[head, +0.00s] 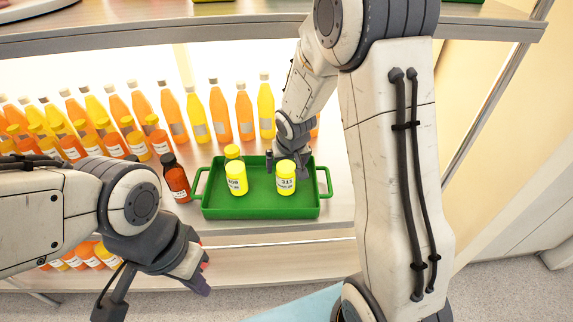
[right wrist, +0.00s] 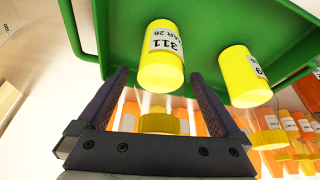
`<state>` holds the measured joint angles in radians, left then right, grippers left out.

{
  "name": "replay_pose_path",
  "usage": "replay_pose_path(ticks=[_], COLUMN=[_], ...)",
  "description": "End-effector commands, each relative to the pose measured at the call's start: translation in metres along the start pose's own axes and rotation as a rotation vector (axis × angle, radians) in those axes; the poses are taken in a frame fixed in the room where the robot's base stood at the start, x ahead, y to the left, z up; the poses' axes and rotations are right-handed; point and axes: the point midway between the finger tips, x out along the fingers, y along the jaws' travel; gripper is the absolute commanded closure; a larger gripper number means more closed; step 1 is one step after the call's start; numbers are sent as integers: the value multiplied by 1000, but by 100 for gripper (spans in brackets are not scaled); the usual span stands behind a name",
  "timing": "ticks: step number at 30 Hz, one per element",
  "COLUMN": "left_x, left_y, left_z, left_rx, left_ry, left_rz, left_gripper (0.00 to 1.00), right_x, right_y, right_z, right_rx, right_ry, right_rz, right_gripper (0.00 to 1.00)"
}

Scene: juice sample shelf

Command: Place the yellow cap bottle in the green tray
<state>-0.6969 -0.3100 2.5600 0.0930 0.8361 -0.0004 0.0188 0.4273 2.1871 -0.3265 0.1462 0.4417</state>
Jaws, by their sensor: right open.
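The green tray (head: 260,212) stands on the shelf; its inside also shows in the right wrist view (right wrist: 215,20). Two yellow bottles with yellow tops stand in it: one labelled 311 (head: 286,178) on the right and another (head: 237,180) on the left. In the right wrist view, bottle 311 (right wrist: 162,58) is just ahead of the fingertips and the other bottle (right wrist: 245,76) is to the right. My right gripper (head: 288,161) is open at the tray's back side. My left gripper (head: 190,270) is low, away from the tray; its opening is unclear.
A dark-capped brown-red bottle (head: 175,178) stands just left of the tray. Rows of orange and yellow bottles (head: 220,115) fill the shelf behind and to the left. A shelf board (head: 250,27) runs above, and more bottles stand on the lower shelf.

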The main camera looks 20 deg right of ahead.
Motion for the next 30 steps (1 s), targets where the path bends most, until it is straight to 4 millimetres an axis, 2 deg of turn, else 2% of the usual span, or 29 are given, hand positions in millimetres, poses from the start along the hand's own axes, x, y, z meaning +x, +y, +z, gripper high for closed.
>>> replay_pose_path(ticks=[4,12,18,23,26,29,30], left_x=[-15,-30,-34,-35,-34,-34,-34], left_y=[1,2,2,2,2,2,2], left_z=[-1,-2,-2,-2,-2,-2,-2], left_rx=[0,0,0,0,0,0,0], left_ry=[0,0,0,0,0,0,0], left_rz=[0,0,0,0,0,0,0], left_gripper=[100,100,100,100,100,100,100], right_x=[-34,-90,-112,-118,-127,-150,-162], right_y=[0,0,0,-2,-19,-56,-72], right_z=[-3,-2,-1,1,13,48,68], right_rx=[0,1,0,-4,-55,-178,-245], right_ry=[4,5,3,0,-21,-73,-102], right_rz=[-1,-1,-1,-2,-19,-62,-84], right_gripper=[0,0,0,0,0,0,0])
